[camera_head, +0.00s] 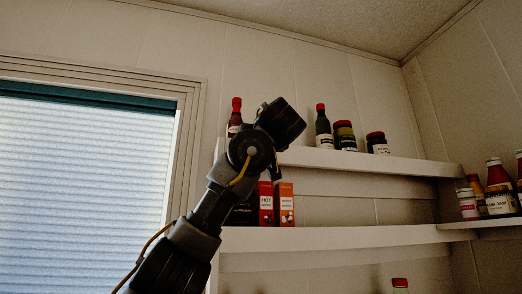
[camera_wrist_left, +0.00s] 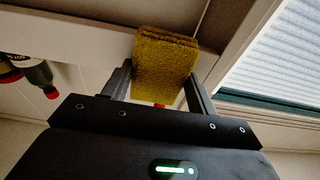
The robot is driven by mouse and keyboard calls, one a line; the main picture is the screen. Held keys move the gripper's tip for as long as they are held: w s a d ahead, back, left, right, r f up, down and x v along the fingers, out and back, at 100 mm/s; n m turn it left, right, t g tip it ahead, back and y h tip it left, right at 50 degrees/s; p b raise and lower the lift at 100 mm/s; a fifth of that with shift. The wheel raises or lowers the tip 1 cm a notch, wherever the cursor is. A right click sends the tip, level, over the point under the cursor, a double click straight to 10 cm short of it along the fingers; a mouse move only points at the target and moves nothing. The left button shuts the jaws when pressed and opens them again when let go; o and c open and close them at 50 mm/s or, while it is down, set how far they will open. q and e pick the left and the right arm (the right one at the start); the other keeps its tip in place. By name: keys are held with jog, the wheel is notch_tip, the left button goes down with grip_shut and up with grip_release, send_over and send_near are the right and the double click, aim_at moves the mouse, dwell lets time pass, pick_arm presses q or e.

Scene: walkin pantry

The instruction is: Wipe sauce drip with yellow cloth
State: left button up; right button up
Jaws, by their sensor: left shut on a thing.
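My left gripper (camera_wrist_left: 160,88) is shut on a folded yellow cloth (camera_wrist_left: 165,62), which sticks out beyond the fingers in the left wrist view. In the head view my left arm rises from the bottom to the upper shelf, and its dark end (camera_head: 281,122) is in front of that shelf's left part. The cloth and fingertips are hidden there behind the arm. A red-capped sauce bottle (camera_head: 235,117) stands on the upper shelf just left of the arm's end. I cannot make out a sauce drip in either view. My right gripper is in neither view.
The upper shelf (camera_head: 370,163) also holds a dark bottle (camera_head: 323,127) and jars (camera_head: 345,136) to the right. Red and orange boxes (camera_head: 286,204) stand on the shelf below, close to my arm. More jars (camera_head: 499,188) stand at far right. A shuttered window (camera_head: 80,180) is left.

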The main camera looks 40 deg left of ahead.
pick_arm(q)
jog(key=shift+d, duration=0.1)
jog(key=shift+r+b+v, duration=0.2)
jog(key=shift+b+v, duration=0.35)
jog(key=shift+v, duration=0.85)
jog(key=shift+r+b+v, duration=0.25)
jog(key=shift+b+v, duration=0.25)
jog(key=shift+v, duration=0.9)
jog(key=shift+s+d, duration=0.1)
jog(key=shift+d, duration=0.1)
jog(key=v, duration=0.1)
jog(key=b+v, duration=0.1)
jog(key=shift+s+d+r, duration=0.15)
jog(key=shift+s+d, duration=0.05)
jog(key=shift+d, duration=0.15)
